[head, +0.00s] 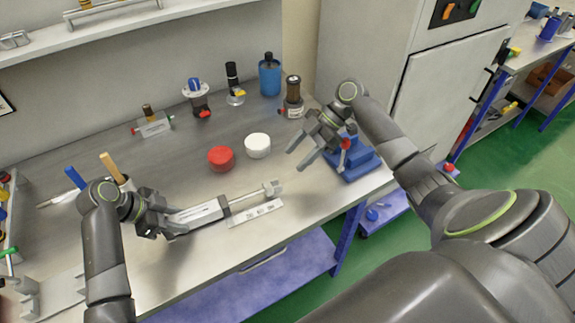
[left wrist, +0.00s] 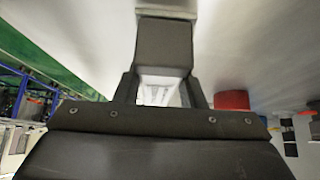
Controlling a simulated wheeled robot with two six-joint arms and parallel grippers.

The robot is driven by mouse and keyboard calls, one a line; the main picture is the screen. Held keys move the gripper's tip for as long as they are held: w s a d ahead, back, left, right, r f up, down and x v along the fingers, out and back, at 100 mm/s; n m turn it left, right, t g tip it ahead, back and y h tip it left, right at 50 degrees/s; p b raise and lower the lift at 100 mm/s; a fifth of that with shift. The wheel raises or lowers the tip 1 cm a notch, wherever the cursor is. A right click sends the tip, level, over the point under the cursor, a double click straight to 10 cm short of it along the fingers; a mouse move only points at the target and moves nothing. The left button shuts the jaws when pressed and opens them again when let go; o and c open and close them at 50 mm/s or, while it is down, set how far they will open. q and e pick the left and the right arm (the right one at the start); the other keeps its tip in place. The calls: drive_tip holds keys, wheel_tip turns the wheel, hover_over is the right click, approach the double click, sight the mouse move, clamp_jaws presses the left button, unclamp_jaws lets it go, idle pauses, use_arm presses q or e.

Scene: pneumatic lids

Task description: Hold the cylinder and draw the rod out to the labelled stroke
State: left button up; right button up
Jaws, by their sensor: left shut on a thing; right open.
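The pneumatic cylinder (head: 205,212) lies on the bench, with a light barrel and a dark end cap. Its thin rod (head: 250,194) points right and ends in a small grey fitting (head: 274,188). A pale labelled strip (head: 256,213) lies just in front of the rod; its markings are too small to read. My left gripper (head: 180,226) is shut on the cylinder's left end. The left wrist view shows a dark block (left wrist: 163,45) just beyond its fingers. My right gripper (head: 302,156) is open and empty, above the bench and right of the rod's end.
A red lid (head: 221,158) and a white lid (head: 257,145) lie behind the rod. A blue stand (head: 356,168) is beside my right gripper. The bench (head: 305,192) is clear right of the rod.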

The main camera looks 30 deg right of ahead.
use_arm(q)
drive_tip(key=shift+f, duration=0.15)
use_arm(e)
drive_tip(key=shift+d+r, duration=0.3)
use_arm(q)
drive_tip(key=o, duration=1)
